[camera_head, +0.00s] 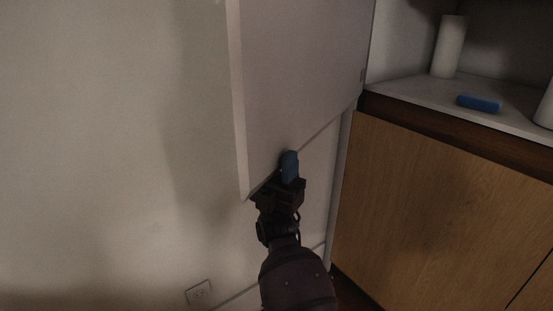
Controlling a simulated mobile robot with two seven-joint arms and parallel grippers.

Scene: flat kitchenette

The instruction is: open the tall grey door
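The tall grey door (300,75) fills the upper middle of the head view. It stands swung out at an angle beside the cabinet, with its free edge towards the left. Its top is out of view. My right gripper (288,172) is at the door's lower edge, near the bottom corner. One blue finger shows against the door's face; the other finger is hidden, so I cannot tell whether the gripper is open or shut, or whether it touches the door. My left gripper is not in view.
A wooden cabinet (430,205) with a pale counter (415,91) stands at the right. A white roll (449,47) and a blue block (479,103) are on the counter. A bare wall (100,130) with an outlet (198,293) is at the left.

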